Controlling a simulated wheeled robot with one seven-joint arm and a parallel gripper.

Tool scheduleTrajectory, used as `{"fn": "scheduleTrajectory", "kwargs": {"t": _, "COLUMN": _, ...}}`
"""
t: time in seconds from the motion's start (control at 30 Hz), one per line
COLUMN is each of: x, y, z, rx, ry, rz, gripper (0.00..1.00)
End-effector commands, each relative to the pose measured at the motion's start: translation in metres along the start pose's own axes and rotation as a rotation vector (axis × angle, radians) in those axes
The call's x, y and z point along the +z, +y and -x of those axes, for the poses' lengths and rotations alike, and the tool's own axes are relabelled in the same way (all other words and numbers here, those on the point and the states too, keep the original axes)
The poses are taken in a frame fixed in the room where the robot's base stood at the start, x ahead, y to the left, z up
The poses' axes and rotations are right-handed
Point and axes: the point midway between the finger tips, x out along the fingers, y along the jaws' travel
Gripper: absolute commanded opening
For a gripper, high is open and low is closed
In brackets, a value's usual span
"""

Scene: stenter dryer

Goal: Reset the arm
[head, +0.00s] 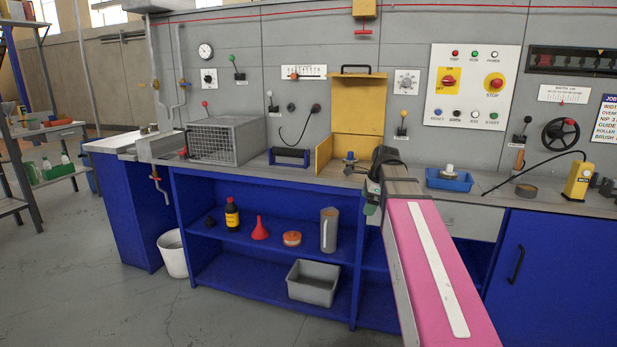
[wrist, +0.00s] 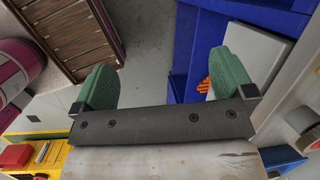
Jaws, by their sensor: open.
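My gripper shows in the wrist view (wrist: 168,75) with two green fingers spread wide apart and nothing between them. Grey floor and a bit of blue shelving lie beyond the gap. In the head view my pink arm reaches from the lower right toward the bench front, and its dark wrist end with a bit of green (head: 371,207) is in front of the bench edge. The fingers are mostly hidden there by my own wrist.
The workbench (head: 330,178) carries a wire-mesh box (head: 212,141), a yellow open-fronted guard (head: 358,110), a blue tray (head: 449,181) and a yellow device (head: 577,181). A grey bin (head: 313,283) sits on the lower shelf. A white bucket (head: 172,254) stands left; floor in front is clear.

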Motion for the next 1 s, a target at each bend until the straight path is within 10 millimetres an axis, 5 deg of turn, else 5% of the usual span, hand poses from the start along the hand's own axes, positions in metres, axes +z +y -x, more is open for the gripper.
{"fn": "scheduleTrajectory", "kwargs": {"t": 0.1, "x": -0.009, "y": 0.024, "z": -0.042, "rx": 0.026, "ry": 0.025, "rz": 0.183, "gripper": 1.0}}
{"fn": "scheduleTrajectory", "kwargs": {"t": 0.5, "x": -0.035, "y": 0.105, "z": -0.158, "rx": 0.137, "ry": 0.076, "rz": 0.844, "gripper": 1.0}}
{"fn": "scheduleTrajectory", "kwargs": {"t": 0.8, "x": -0.055, "y": 0.175, "z": -0.225, "rx": 0.245, "ry": 0.07, "rz": 1.345, "gripper": 1.0}}
{"fn": "scheduleTrajectory", "kwargs": {"t": 1.0, "x": -0.064, "y": 0.207, "z": -0.251, "rx": 0.3, "ry": 0.051, "rz": 1.581, "gripper": 1.0}}
